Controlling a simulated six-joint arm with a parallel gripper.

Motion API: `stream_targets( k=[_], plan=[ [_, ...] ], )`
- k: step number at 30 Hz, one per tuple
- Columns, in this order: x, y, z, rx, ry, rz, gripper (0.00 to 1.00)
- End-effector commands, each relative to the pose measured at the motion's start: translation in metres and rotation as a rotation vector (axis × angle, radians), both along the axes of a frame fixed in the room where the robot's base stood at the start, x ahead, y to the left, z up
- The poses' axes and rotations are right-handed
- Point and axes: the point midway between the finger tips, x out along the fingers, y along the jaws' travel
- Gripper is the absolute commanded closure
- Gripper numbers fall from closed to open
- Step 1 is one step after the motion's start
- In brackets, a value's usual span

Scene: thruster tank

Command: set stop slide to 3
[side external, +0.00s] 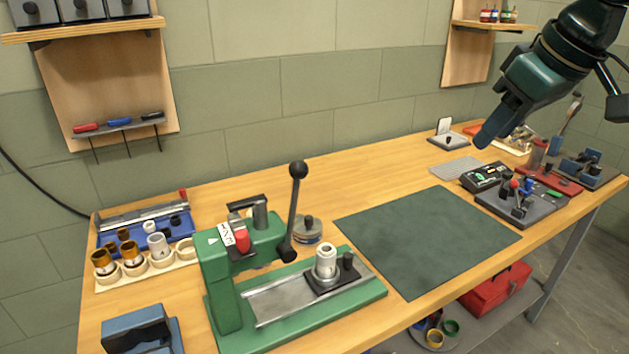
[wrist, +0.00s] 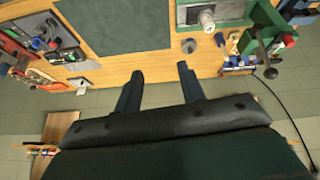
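The green press (side external: 235,285) stands at the front left of the bench in the side view. Its head carries a white marked scale (side external: 226,234) with a small pointer, and a red knob (side external: 242,240) beside it, perhaps the stop slide; its setting is too small to read. A black ball-ended lever (side external: 293,210) stands up at the head's right. In the wrist view the press (wrist: 270,20) is at the upper right, partly cut off. My gripper (wrist: 160,68) is open and empty there. In the side view my gripper (side external: 489,132) hangs at the upper right, far from the press.
A dark green mat (side external: 425,235) lies clear at mid-bench. Right of it are a black control box (side external: 487,177) and a lever fixture (side external: 520,205). Left of the press is a blue tray (side external: 180,228) and a wooden rack of cylinders (side external: 150,270). A blue block (side external: 138,328) sits in front.

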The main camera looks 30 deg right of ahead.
Motion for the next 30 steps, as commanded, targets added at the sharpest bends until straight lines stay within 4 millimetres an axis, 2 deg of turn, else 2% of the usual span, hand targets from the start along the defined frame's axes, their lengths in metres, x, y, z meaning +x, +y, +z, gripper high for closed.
stream_targets(
  k=[1,6,11,15,19,24,27,30],
  plan=[
    [0.012,0.014,0.004,-0.003,0.005,0.013,0.61],
    [0.041,0.056,0.017,-0.004,0.014,0.035,0.61],
    [0.062,0.104,0.022,0.0,0.024,0.055,0.61],
    [0.074,0.15,0.023,0.005,0.035,0.075,0.61],
    [0.08,0.195,0.02,0.013,0.046,0.092,0.61],
    [0.077,0.253,0.011,0.028,0.062,0.115,0.61],
    [0.073,0.28,0.006,0.035,0.071,0.127,0.61],
    [0.068,0.298,0.002,0.041,0.078,0.132,0.61]
  ],
)
